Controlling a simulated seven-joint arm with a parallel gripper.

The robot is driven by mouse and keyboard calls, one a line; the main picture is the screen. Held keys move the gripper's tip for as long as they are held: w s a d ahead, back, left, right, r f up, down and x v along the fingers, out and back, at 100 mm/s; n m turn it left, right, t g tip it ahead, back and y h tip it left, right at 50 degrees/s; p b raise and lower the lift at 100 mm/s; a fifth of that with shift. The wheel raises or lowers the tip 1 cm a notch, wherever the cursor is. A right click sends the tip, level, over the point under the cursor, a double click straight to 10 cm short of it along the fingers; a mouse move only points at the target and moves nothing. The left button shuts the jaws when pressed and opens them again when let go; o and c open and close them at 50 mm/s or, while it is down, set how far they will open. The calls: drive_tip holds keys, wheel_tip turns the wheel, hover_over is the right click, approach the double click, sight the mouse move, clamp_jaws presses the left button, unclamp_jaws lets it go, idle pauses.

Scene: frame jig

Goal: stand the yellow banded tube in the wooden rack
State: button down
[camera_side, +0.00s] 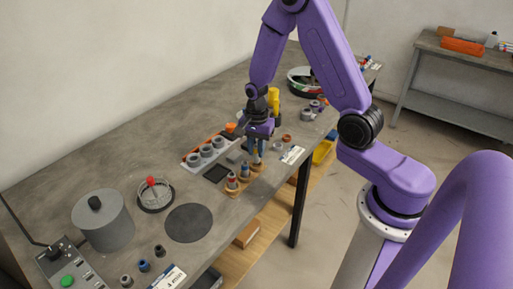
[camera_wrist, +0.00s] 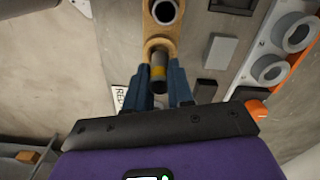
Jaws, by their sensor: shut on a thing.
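My gripper (camera_side: 257,146) points down over the worktable, at the far end of the wooden rack (camera_side: 236,192). Its blue fingers, also in the wrist view (camera_wrist: 160,88), are shut on a dark tube with a yellow band, the yellow banded tube (camera_wrist: 158,72). The tube's end overlaps the nearest round seat of the rack (camera_wrist: 160,28) in the wrist view. I cannot tell whether it is inside the hole or just above it. Two other tubes with reddish tops, one nearer (camera_side: 232,181) and one farther (camera_side: 245,170), stand in the rack.
A white-and-orange holder with grey rings (camera_side: 205,153) lies left of the rack. A small grey block (camera_wrist: 219,52) and a black pad (camera_side: 216,173) lie close by. A label card (camera_side: 292,155) is to the right, near the table edge. A grey pot (camera_side: 103,217) stands at the near left.

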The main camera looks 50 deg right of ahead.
drive_tip(key=shift+f, duration=0.2)
drive_tip(key=shift+f, duration=1)
drive_tip(key=c, duration=0.8)
unclamp_jaws()
drive_tip(key=shift+o, duration=0.2)
drive_tip(key=shift+r, duration=0.2)
drive_tip(key=shift+r, duration=0.6)
drive_tip(key=shift+r, duration=3.5)
